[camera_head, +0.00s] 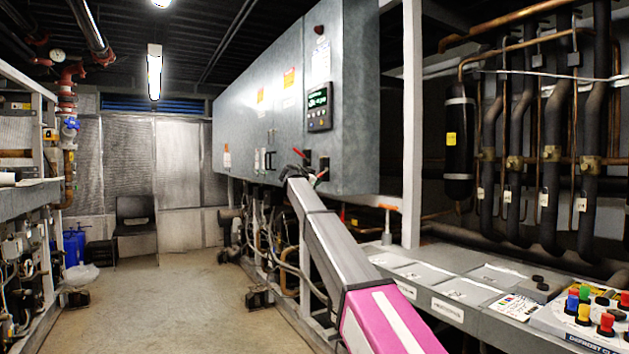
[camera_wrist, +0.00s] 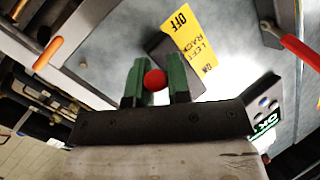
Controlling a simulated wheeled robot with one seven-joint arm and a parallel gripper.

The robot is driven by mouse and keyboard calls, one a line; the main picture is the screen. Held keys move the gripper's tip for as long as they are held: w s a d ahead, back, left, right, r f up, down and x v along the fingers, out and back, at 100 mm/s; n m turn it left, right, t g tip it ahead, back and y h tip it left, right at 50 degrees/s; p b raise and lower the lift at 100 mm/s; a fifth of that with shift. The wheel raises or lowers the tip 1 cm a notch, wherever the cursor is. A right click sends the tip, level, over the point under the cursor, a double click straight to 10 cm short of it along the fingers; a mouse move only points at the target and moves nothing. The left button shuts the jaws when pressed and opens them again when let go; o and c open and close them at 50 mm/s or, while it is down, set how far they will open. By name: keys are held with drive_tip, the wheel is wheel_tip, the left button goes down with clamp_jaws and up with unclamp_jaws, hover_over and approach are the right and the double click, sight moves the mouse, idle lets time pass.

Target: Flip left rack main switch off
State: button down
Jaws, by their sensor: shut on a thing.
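In the wrist view, my gripper (camera_wrist: 154,82) has its two green fingers closed on the round red end of a switch lever (camera_wrist: 155,80). A dark block (camera_wrist: 163,45) shows just behind the red end. Beside it is a yellow label (camera_wrist: 195,40) with OFF at the top of the picture, LEFT RACK in the middle and ON at the bottom. The lever's exact position is hard to tell. In the head view, my gripper (camera_head: 294,171) is at the lower front of the grey electrical cabinet (camera_head: 352,110), and the fingers are too small to make out.
A second red handle (camera_wrist: 298,50) sticks out at the right in the wrist view. A red handle (camera_head: 321,177) also shows by the cabinet's lower edge. A display panel (camera_head: 319,107) is above. Pipes run below the cabinet. The floor aisle (camera_head: 180,300) at left is clear.

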idle(0.4)
drive_tip(key=c, duration=1.1)
unclamp_jaws()
drive_tip(key=shift+s, duration=0.1)
drive_tip(key=v, duration=1)
drive_tip(key=shift+s+a+f, duration=0.1)
drive_tip(key=shift+s+a, duration=0.1)
drive_tip(key=shift+s, duration=0.05)
drive_tip(key=shift+s, duration=0.1)
